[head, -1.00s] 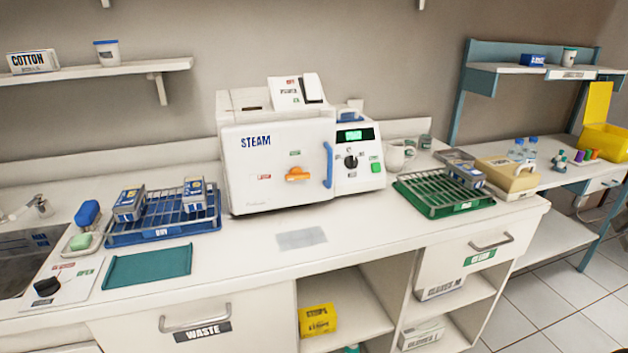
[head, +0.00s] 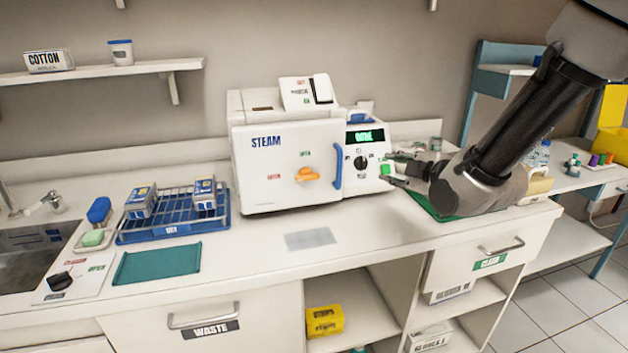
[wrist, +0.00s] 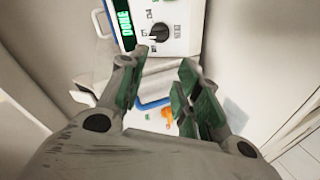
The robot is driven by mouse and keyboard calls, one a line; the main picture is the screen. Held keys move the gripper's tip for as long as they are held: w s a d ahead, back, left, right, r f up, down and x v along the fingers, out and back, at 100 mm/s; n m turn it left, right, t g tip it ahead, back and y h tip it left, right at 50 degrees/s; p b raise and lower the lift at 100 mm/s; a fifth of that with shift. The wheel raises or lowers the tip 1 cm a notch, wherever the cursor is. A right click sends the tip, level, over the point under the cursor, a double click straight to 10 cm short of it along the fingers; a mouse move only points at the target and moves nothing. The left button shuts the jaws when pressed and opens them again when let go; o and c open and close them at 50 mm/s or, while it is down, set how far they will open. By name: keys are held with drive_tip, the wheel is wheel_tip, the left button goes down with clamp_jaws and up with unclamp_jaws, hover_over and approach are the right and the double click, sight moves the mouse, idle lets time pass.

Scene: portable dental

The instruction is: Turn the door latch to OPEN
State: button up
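The orange door latch (head: 307,174) is on the front of the white STEAM sterilizer (head: 283,192). It lies roughly sideways, with a red label to its left and a green label above it. It also shows in the wrist view (wrist: 167,113), small and beyond the fingers. My gripper (head: 388,170) is to the right of the latch, near the control panel's green button, and apart from the latch. In the wrist view my gripper (wrist: 166,62) has its green-padded fingers spread with nothing between them.
A blue door handle (head: 338,166) stands between latch and control panel. The display (head: 365,136) reads DONE in the wrist view. A blue rack (head: 150,236) with boxes is left of the sterilizer. My arm covers much of a green rack at right.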

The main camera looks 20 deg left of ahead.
sight(310, 179)
drive_tip(key=s+a+f+n+y, duration=0.2)
drive_tip(key=s+a+n+y, duration=0.15)
drive_tip(key=a, duration=0.35)
drive_tip(key=s+a+f+n+y, duration=0.2)
drive_tip(key=s+a+n, duration=0.2)
drive_tip(key=a, duration=0.2)
drive_tip(key=x, duration=0.7)
drive_tip(key=shift+w+a, duration=0.15)
drive_tip(key=shift+a, duration=0.2)
drive_tip(key=c, duration=0.7)
drive_tip(key=shift+o, duration=0.2)
